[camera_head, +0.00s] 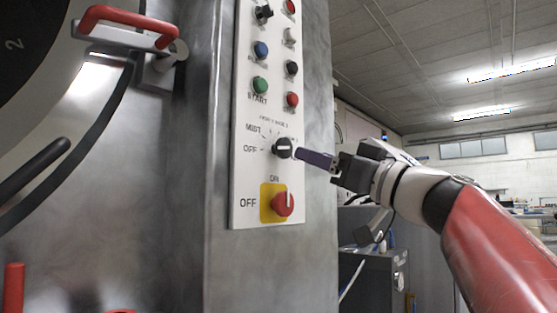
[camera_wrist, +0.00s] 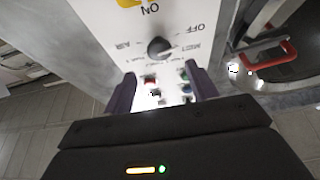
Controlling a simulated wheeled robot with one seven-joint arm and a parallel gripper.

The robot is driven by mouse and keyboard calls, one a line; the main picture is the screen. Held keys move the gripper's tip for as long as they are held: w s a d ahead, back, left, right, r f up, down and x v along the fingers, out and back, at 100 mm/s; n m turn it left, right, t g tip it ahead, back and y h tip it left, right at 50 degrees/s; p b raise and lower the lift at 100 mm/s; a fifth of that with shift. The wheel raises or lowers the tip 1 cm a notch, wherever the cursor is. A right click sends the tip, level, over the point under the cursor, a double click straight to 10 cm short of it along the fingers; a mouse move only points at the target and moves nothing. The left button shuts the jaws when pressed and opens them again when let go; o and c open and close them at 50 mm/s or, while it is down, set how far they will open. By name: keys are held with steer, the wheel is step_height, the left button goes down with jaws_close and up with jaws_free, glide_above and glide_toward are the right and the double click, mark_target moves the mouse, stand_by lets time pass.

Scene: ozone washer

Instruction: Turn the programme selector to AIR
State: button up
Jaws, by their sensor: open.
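The programme selector (camera_head: 283,148) is a small round black knob on the white control panel, with OFF and MIST printed to its left. A pale mark on it seems to lie roughly level, toward OFF, but it is too small to be sure. In the wrist view the selector (camera_wrist: 158,47) appears upside down, with AIR at its left and OFF and MIST at its right. My gripper (camera_head: 299,155) is just right of the knob in the head view. In the wrist view my gripper (camera_wrist: 160,85) is open and empty, with its fingers apart and the knob beyond their tips.
A red main switch on a yellow plate (camera_head: 265,204) sits below the selector. Several coloured buttons, including a green one (camera_head: 260,85), are above it. A red door handle (camera_head: 125,22) projects at the upper left. A grey cabinet (camera_head: 372,280) stands behind at the right.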

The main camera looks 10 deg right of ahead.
mark_target(287, 147)
steer(key=p+x, duration=0.2)
steer(key=x, duration=0.5)
steer(key=shift+w+a, duration=0.15)
steer(key=c, duration=0.9)
